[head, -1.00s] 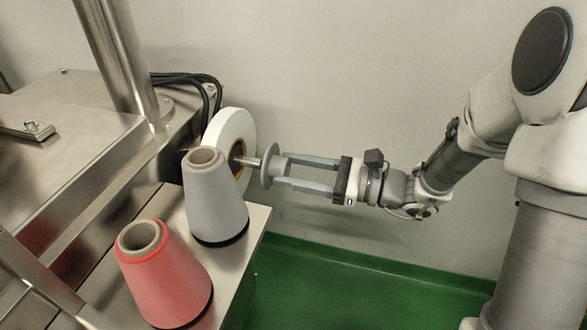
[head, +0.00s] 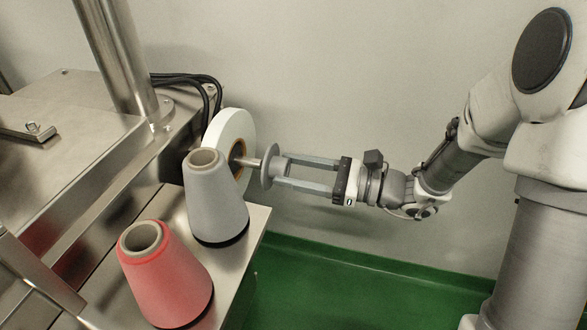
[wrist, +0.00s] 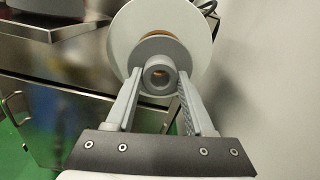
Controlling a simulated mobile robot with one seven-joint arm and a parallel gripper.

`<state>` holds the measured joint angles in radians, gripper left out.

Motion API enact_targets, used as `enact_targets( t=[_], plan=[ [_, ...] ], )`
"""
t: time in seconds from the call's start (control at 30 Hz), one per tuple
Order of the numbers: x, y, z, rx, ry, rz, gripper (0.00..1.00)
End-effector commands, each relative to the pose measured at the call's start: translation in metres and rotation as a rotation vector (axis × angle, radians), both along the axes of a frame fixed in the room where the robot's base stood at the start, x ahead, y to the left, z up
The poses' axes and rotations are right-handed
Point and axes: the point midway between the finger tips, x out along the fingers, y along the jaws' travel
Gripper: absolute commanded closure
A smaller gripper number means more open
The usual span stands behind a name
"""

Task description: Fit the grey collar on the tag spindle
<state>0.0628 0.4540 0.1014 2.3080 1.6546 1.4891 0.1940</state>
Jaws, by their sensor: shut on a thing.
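The grey collar (head: 269,166), a flanged disc with a short hub, is at the outer end of the metal tag spindle (head: 248,161). The spindle runs from the white tag roll (head: 240,128) to the collar's flange. How far it enters the collar is hidden. My gripper (head: 283,169) is shut on the collar's hub, one finger on each side. In the wrist view, the collar (wrist: 158,76) sits between the fingertips, its round bore facing the camera. The white roll (wrist: 117,45) is behind it. A gap of bare spindle separates flange and roll.
A grey cone (head: 215,200) stands close in front of the spindle on the metal ledge. A red cone (head: 165,275) stands nearer. Black cables (head: 190,78) loop behind the roll. The wall is behind; space right of the ledge is free above the green floor (head: 350,285).

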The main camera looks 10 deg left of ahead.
Motion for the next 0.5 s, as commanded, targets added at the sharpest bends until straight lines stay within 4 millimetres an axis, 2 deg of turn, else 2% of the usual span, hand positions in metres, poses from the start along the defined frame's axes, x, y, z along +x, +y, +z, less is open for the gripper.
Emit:
enact_targets(
  t=[0.5],
  plan=[
    [0.001,0.012,0.0,0.001,-0.001,0.001,1.0]
  ],
)
